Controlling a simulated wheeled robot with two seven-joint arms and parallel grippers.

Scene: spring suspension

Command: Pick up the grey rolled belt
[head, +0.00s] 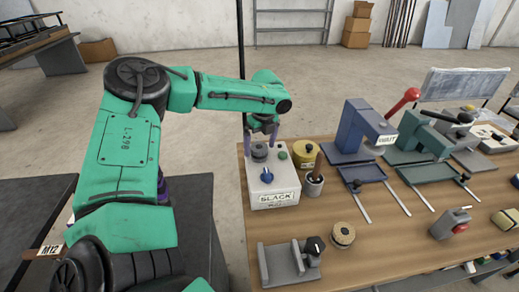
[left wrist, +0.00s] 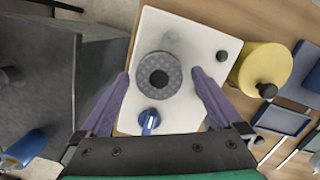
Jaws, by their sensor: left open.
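The grey rolled belt (head: 259,151) looks like a short round roll with a dark centre. It sits on top of the white box marked SLACK (head: 273,188). In the left wrist view the roll (left wrist: 145,70) lies between the purple fingers, on the white box top (left wrist: 200,45). My left gripper (head: 262,132) is open above the box and points down. In the left wrist view its fingers (left wrist: 160,74) stand either side of the roll with gaps, so I see no grip on it. My right gripper is in neither view.
A blue knob (head: 267,175) and a green button sit on the box top. Blue and green presses (head: 362,135) fill the bench farther right.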

